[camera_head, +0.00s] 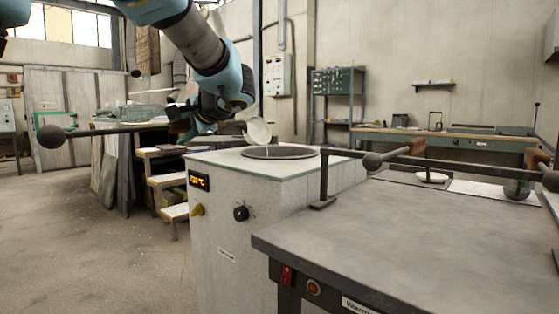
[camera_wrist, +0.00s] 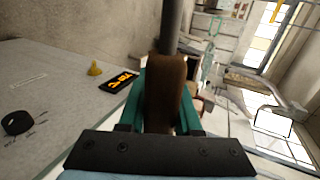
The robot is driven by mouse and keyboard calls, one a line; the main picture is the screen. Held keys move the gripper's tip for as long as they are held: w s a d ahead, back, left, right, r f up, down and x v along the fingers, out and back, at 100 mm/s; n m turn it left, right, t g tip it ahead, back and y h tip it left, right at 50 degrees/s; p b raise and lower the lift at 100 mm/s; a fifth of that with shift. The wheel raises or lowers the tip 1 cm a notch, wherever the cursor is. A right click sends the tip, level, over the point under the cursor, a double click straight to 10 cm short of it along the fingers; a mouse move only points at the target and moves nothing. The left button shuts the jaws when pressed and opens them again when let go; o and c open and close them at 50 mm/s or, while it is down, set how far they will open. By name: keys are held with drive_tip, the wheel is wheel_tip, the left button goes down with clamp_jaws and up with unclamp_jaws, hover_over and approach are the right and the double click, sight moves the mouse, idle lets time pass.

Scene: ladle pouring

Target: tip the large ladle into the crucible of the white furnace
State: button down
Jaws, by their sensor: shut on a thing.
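The white furnace (camera_head: 232,215) stands in the middle of the head view. Its crucible (camera_head: 280,152) shows as a dark round opening in the top. My gripper (camera_head: 188,128) is shut on the brown grip of a ladle, left of the opening. In the wrist view my gripper (camera_wrist: 163,100) has its teal fingers on both sides of the brown grip (camera_wrist: 166,82). The bowl's contents cannot be made out.
Steps (camera_head: 170,182) stand left of the furnace. The floor at left is clear. The furnace display (camera_wrist: 119,82) shows in the wrist view.

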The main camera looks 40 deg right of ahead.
drive_tip(key=shift+r, duration=0.15)
drive_tip(key=s+t+b, duration=0.1)
drive_tip(key=b, duration=0.4)
drive_tip(key=f+t+b, duration=0.1)
drive_tip(key=t+b, duration=0.1)
drive_tip(key=b, duration=0.4)
drive_tip(key=shift+s+d+f+y+b, duration=0.15)
drive_tip(key=shift+s+f+y+b, duration=0.15)
drive_tip(key=shift+s+y, duration=0.1)
drive_tip(key=shift+r, duration=0.2)
